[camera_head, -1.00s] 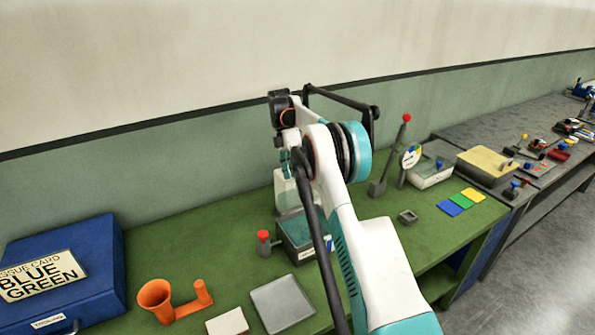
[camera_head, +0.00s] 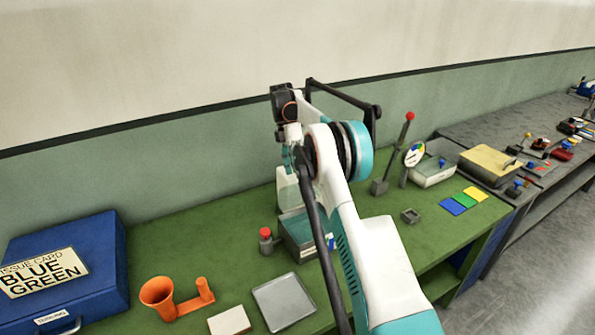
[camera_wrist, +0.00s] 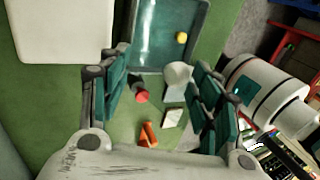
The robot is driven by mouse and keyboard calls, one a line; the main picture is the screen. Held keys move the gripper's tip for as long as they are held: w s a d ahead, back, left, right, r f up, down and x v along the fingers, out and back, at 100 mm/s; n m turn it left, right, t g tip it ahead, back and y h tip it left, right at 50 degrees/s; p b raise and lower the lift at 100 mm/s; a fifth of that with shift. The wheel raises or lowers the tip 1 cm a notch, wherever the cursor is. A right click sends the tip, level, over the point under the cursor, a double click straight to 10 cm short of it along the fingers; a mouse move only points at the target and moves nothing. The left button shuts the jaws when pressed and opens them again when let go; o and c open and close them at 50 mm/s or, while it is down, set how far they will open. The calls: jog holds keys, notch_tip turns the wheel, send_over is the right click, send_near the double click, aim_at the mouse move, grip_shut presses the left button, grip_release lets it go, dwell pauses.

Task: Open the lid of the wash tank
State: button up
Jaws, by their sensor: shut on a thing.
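The wash tank seems to be the grey-green box (camera_head: 297,237) on the green bench, partly hidden behind my arm. In the wrist view a teal open-looking box (camera_wrist: 160,45) with a yellow ball (camera_wrist: 181,37) lies beyond my fingers; I take it for the same tank. My gripper (camera_wrist: 162,75) points down at its near end, a finger on either side of a pale round knob (camera_wrist: 178,72). It appears shut on this knob, though the contact is unclear. I cannot tell whether the knob belongs to the lid, nor how the lid lies.
A pale block (camera_head: 287,192) stands behind the tank. A red-topped post (camera_head: 265,240) is beside it. A grey plate (camera_head: 283,302), a white card (camera_head: 229,321), an orange funnel piece (camera_head: 160,297) and a blue case (camera_head: 105,260) lie leftward. A red-knobbed lever (camera_head: 405,135) stands right.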

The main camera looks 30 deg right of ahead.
jog(key=v, duration=0.6)
jog(key=shift+r, duration=0.25)
dwell(0.4)
